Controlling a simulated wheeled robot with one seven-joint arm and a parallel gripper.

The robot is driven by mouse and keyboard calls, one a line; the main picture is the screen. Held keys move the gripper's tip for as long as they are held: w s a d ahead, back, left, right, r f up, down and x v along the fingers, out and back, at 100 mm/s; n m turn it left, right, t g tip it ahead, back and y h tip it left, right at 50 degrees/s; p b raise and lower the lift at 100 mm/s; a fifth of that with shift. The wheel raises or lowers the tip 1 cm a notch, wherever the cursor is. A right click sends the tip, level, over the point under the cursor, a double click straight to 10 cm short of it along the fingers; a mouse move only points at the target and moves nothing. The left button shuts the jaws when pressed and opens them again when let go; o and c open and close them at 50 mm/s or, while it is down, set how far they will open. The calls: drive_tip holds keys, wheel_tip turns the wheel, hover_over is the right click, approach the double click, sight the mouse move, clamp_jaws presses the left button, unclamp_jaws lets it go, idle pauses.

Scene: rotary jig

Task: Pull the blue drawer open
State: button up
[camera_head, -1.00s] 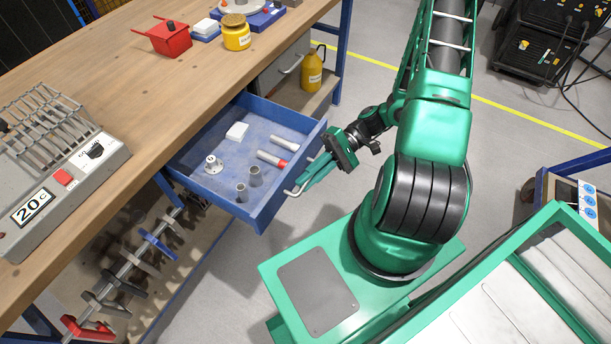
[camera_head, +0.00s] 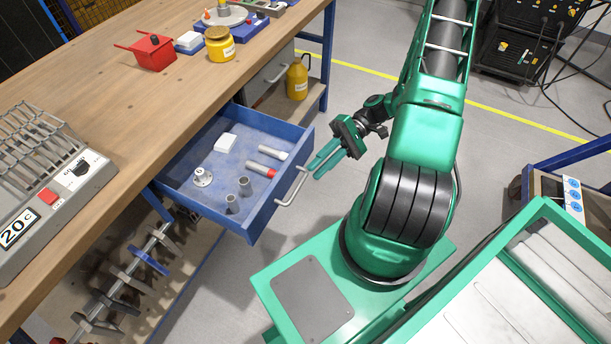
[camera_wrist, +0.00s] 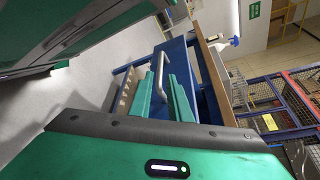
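The blue drawer (camera_head: 271,212) stands pulled out from under the wooden bench, with its inside in plain view. Its grey bar handle (camera_head: 293,187) is on the front panel. The gripper holds nothing.
The drawer holds a white block (camera_head: 227,143), a red-and-grey cylinder (camera_head: 260,169) and several small grey parts. A yellow bottle (camera_head: 298,78) stands on the shelf behind. The bench top (camera_head: 120,95) overhangs at left. My base is close by at lower right.

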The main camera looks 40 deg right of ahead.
drive_tip(key=shift+v, duration=1.1)
drive_tip(key=shift+r, duration=0.1)
drive_tip(key=s+d+r+t+h, duration=0.1)
drive_tip(key=s+r+h, duration=0.2)
drive_tip(key=r+h, duration=0.2)
drive_tip(key=s+d+r+m+t+h, duration=0.1)
drive_tip(key=s+r+h, duration=0.3)
drive_tip(key=r, duration=0.6)
drive_tip(key=s+d+r+m+t+h, duration=0.1)
drive_tip(key=s+d+r+h, duration=0.2)
drive_tip(key=r+h, duration=0.3)
drive_tip(key=shift+s+r, duration=0.55)
drive_tip(key=shift+r, duration=0.7)
